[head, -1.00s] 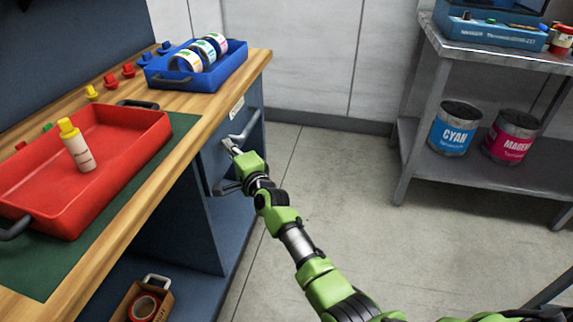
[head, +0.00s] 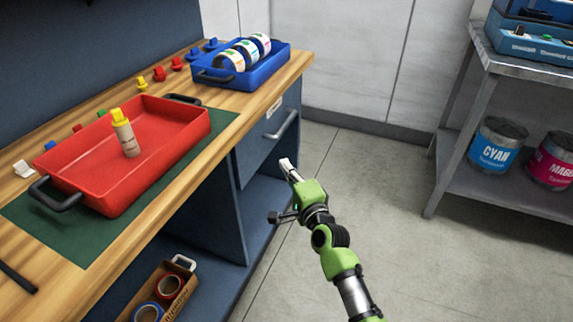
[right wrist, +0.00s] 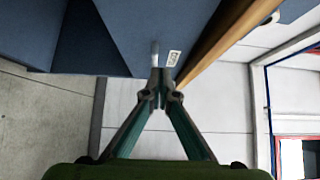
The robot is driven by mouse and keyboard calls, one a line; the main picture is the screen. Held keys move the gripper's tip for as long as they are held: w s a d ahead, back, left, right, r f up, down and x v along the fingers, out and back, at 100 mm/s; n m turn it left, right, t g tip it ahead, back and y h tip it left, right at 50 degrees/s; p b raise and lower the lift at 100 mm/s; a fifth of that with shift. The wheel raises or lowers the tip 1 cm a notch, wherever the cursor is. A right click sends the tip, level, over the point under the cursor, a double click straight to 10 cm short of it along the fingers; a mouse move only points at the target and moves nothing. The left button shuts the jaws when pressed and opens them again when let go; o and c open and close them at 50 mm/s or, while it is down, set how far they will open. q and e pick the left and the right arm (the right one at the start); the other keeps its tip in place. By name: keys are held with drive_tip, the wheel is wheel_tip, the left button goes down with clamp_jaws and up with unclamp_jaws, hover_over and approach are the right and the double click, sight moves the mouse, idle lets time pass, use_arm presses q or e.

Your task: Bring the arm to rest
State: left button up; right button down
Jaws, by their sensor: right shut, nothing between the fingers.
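My right arm, green and black, reaches up from the bottom of the head view. Its gripper (head: 287,166) is shut and empty, in front of the blue workbench's side. In the head view it appears just below the drawer's grey handle (head: 282,125), apart from it. In the right wrist view the fingers (right wrist: 160,92) meet at their tips, with the handle (right wrist: 155,52) and a small white label (right wrist: 173,58) beyond them. The drawer (head: 262,135) looks closed. My left gripper is not in view.
On the wooden bench (head: 180,190) stand a red tray (head: 110,180) with a yellow-capped bottle (head: 124,133) and a blue tray (head: 265,75) with label rolls. A cardboard box (head: 165,295) with tape rolls sits below. A metal shelf (head: 455,180) with paint cans stands right. Floor between is clear.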

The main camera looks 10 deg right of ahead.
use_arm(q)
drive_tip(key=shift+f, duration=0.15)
use_arm(e)
drive_tip(key=shift+s, duration=0.2)
drive_tip(key=s+d+f+n+g+h, duration=0.15)
drive_tip(key=s+f+n+g, duration=1.05)
drive_tip(key=s+f, duration=1.55)
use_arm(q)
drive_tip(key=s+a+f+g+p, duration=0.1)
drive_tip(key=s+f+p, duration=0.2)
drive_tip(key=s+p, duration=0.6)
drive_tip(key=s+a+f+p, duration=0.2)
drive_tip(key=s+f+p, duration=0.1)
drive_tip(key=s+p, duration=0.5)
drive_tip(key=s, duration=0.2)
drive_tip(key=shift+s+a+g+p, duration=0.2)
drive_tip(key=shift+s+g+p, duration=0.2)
use_arm(e)
drive_tip(key=s+d+f+n+g, duration=0.1)
drive_tip(key=s+d+f+n, duration=0.1)
drive_tip(key=s, duration=0.9)
drive_tip(key=s+d+f+n+g+h, duration=0.1)
drive_tip(key=s+d+f, duration=0.3)
drive_tip(key=s, duration=0.7)
drive_tip(key=s+d+f+n+g+h, duration=0.1)
drive_tip(key=s+f, duration=0.4)
drive_tip(key=s, duration=0.6)
drive_tip(key=shift+s+d+f+n+g, duration=0.2)
drive_tip(key=shift+d+f+n+g, duration=0.2)
drive_tip(key=shift+d+n+g, duration=0.55)
